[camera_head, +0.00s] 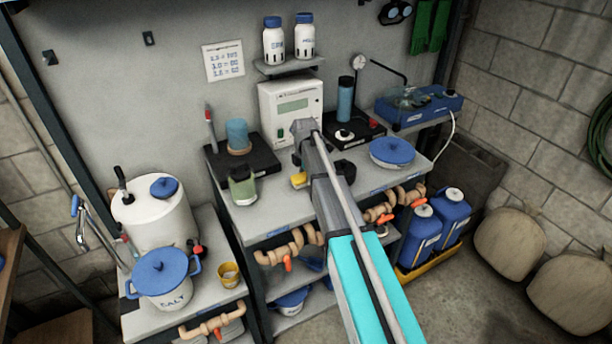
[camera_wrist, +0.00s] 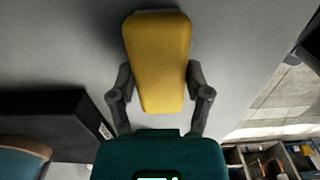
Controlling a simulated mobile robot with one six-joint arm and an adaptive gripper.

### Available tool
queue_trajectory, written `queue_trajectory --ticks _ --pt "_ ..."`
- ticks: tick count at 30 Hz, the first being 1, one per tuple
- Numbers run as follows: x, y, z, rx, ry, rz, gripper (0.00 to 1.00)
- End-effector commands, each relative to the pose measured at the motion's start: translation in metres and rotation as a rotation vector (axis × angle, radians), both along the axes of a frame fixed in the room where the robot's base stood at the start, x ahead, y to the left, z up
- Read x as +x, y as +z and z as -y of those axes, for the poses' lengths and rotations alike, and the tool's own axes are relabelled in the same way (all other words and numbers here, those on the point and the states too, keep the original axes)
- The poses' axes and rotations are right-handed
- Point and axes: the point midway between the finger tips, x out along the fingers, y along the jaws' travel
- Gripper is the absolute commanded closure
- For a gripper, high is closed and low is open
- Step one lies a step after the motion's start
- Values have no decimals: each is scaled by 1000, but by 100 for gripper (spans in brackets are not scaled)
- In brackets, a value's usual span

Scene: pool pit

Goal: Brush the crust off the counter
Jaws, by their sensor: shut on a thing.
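My gripper (camera_wrist: 158,90) is shut on a yellow tool (camera_wrist: 157,50), with one finger on each side of it. The tool has a broad, rounded far end and narrows toward my palm; no bristles show. Grey counter surface (camera_wrist: 60,45) lies behind it, and I cannot tell whether they touch. In the head view a bit of yellow, which looks like the same tool (camera_head: 299,180), shows left of my arm over the counter (camera_head: 268,205). My arm hides the middle of the counter and most of the gripper there. I cannot make out any crust.
On the counter are a green-and-white jar (camera_head: 242,186), a black stand with a blue cup (camera_head: 238,135), a white meter box (camera_head: 290,108), a blue-lidded dish (camera_head: 392,151) and a blue bottle (camera_head: 345,98).

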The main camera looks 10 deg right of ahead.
Motion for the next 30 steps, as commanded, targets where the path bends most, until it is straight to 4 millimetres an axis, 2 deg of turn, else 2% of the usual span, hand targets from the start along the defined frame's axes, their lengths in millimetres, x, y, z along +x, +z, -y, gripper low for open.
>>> queue_trajectory --ticks 13,30 --pt "-9 1 -27 2 2 0 81" --pt "-10 1 -32 2 1 2 81"
